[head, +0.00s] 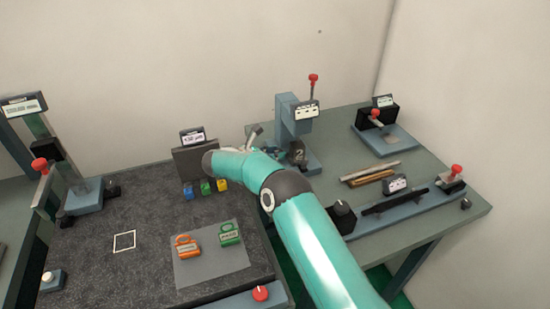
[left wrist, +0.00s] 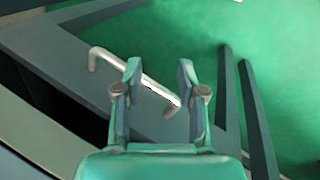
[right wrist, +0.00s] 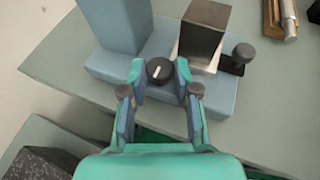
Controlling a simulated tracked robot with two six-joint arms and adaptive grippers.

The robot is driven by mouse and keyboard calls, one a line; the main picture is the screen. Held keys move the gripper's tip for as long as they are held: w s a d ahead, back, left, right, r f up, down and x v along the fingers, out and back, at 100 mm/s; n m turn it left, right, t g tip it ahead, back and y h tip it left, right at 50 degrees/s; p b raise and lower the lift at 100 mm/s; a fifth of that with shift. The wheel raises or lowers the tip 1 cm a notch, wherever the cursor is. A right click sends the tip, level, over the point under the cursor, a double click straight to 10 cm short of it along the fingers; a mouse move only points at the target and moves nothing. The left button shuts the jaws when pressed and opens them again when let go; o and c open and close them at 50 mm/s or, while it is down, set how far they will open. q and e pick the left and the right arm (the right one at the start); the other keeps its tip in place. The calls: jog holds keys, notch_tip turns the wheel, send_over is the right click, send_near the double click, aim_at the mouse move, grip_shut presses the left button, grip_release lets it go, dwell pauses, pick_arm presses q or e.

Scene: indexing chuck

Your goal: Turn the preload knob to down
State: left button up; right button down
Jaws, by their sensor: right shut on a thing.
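The preload knob (right wrist: 159,71) is a round black knob with a white pointer line, on the blue-grey base (right wrist: 115,66) of a press-like fixture. In the right wrist view its line runs nearly up and down, tilted slightly. My right gripper (right wrist: 160,80) has its fingertips on either side of the knob and is shut on it. In the head view the fixture (head: 290,115) has a red-tipped lever, and my right arm hides the knob. My left gripper (left wrist: 159,75) is open and empty above a silver bar handle (left wrist: 130,72); it does not show in the head view.
A dark block (right wrist: 204,32) and a small dark knob (right wrist: 244,53) stand right of the preload knob. In the head view, a rail fixture (head: 400,205) and metal rods (head: 370,173) lie to the right. Orange and green padlock-shaped tags (head: 187,246) lie on a grey mat at left.

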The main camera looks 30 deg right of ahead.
jog(key=shift+w+r+m+g, duration=0.15)
jog(key=shift+m+g, duration=0.25)
jog(key=shift+m, duration=0.1)
jog(key=c, duration=1.2)
grip_release()
jog(key=shift+a, duration=0.1)
jog(key=v, duration=1.1)
jog(key=shift+a, duration=0.4)
